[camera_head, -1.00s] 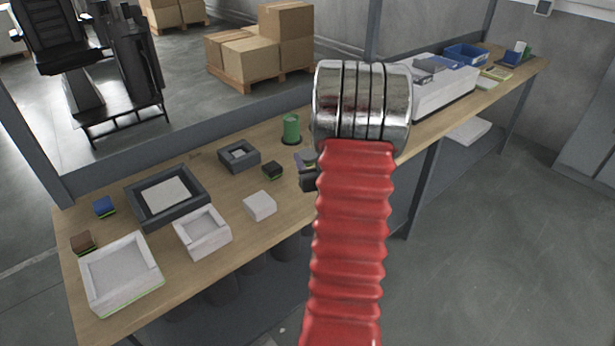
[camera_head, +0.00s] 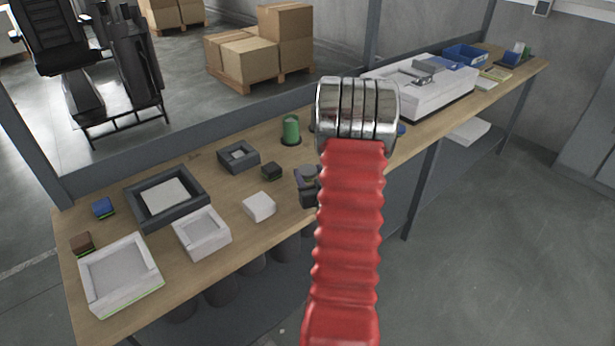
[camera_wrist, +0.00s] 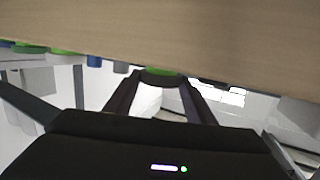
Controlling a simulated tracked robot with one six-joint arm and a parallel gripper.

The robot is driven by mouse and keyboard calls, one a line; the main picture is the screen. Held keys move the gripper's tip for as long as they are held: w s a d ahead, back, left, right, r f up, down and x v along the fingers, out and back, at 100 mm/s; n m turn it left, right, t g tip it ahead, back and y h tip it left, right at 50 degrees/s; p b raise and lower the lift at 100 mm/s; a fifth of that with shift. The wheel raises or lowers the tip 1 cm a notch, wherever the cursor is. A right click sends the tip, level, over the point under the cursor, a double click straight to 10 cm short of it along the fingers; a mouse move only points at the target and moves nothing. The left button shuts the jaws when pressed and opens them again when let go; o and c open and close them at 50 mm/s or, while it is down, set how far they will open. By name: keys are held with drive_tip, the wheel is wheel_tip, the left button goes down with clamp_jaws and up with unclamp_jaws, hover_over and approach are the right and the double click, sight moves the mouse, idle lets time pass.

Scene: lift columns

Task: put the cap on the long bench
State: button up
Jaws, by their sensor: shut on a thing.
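The long bench (camera_head: 225,255) is a wooden-topped table running from lower left to upper right. Its top also fills the upper part of the wrist view (camera_wrist: 200,35). My gripper (camera_head: 308,187) is low over the bench's front part, partly hidden behind my red arm. In the wrist view my gripper (camera_wrist: 160,82) is shut on a small green-edged thing, which looks like the cap (camera_wrist: 160,72). Most of the cap is hidden between the fingers. I cannot tell whether it touches the bench.
A green cylinder (camera_head: 291,130) and dark square frame (camera_head: 239,157) stand farther back. White trays (camera_head: 202,234) and a large dark frame (camera_head: 135,203) lie left.

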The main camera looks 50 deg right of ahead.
drive_tip(key=shift+f, duration=0.25)
drive_tip(key=o, duration=1.3)
drive_tip(key=v, duration=1.2)
